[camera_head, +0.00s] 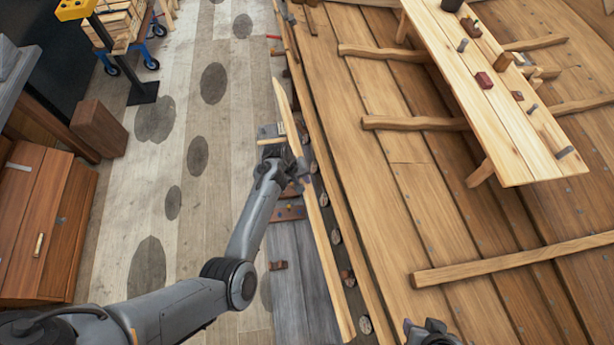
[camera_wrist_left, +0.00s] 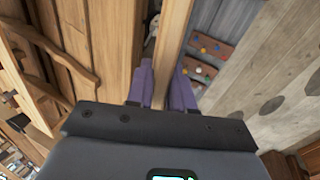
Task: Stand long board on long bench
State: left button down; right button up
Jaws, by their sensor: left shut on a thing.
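The long board (camera_head: 322,240) is a pale, narrow plank with a pointed far end. It runs lengthwise beside the hull's edge, through my left gripper (camera_head: 296,182). In the left wrist view the board (camera_wrist_left: 175,40) passes between the purple fingers of my left gripper (camera_wrist_left: 162,88), which is shut on it. The long bench (camera_head: 500,105) is a pale wooden bench inside the hull at upper right, well apart from the board. Part of my right gripper (camera_head: 432,332) shows at the bottom edge; its fingers are not clear.
Small blocks (camera_head: 484,80), pegs and a dark cup stand on the bench. Hull ribs (camera_head: 415,123) cross the planking between board and bench. A grey work surface (camera_head: 292,270) with small racks lies under the board. A wooden cabinet (camera_head: 45,225) stands at left.

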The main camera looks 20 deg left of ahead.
pick_arm(q)
jog(key=shift+s+a+f, duration=0.25)
jog(key=shift+s+a, duration=0.25)
jog(key=shift+a, duration=0.15)
jog(key=shift+s+a+f, duration=0.25)
jog(key=shift+s+a, duration=0.2)
jog(key=shift+a, duration=0.2)
jog(key=shift+s+a+f, duration=0.25)
jog(key=shift+s+a, duration=0.25)
jog(key=shift+a, duration=0.15)
jog(key=shift+f, duration=0.1)
